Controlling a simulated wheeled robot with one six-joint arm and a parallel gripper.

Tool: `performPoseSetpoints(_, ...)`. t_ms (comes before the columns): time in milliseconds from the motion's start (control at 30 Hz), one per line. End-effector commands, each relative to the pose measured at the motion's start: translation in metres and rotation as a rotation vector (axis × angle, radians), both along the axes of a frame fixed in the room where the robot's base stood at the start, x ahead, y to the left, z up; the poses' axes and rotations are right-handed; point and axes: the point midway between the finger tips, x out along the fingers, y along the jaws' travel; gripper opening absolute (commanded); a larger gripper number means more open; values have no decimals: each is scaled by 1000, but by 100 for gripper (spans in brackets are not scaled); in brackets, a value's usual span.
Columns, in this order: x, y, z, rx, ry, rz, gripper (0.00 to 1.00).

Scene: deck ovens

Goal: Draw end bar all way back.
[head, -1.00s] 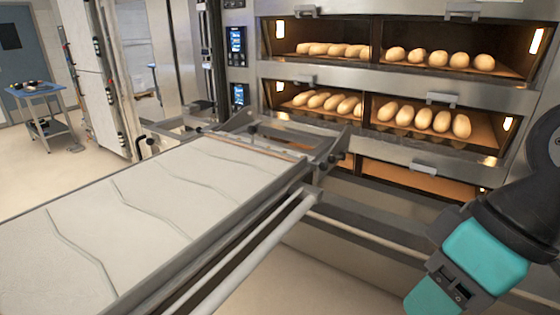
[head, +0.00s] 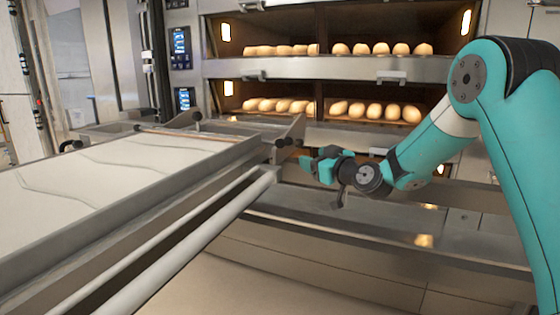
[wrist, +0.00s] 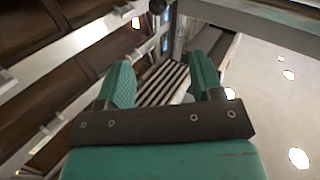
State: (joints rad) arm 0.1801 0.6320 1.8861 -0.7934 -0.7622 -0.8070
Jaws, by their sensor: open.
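The loader (head: 130,170) has a pale belt and stands at left in the head view, its far end towards the ovens. The end bar (head: 235,131) appears to run across that far end, between two end plates with black knobs. My gripper (head: 312,160) is just right of the near end plate (head: 290,134), apart from the bar as far as I can tell. In the wrist view my gripper (wrist: 162,78) has its two green fingers spread, with nothing between them. A grey frame member (wrist: 255,25) of the loader crosses the upper right there. The bar's grip point is not clear.
Deck ovens (head: 330,70) with loaves on several decks stand behind, with handles jutting out. A light rail (head: 170,245) runs along the loader's near side. Slats (wrist: 163,85) show beyond my fingers. The floor (head: 240,290) in front is clear.

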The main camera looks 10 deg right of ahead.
Motion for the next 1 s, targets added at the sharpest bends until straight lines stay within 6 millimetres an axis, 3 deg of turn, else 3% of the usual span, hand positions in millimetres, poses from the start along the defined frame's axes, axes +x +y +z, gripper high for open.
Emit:
performPoseSetpoints(167, 20, 4, 2, -1, -14, -8, 60)
performPoseSetpoints(700, 124, 44, 1, -1, -11, -6, 60)
performPoseSetpoints(1000, 157, 55, 0, -1, -9, -7, 60)
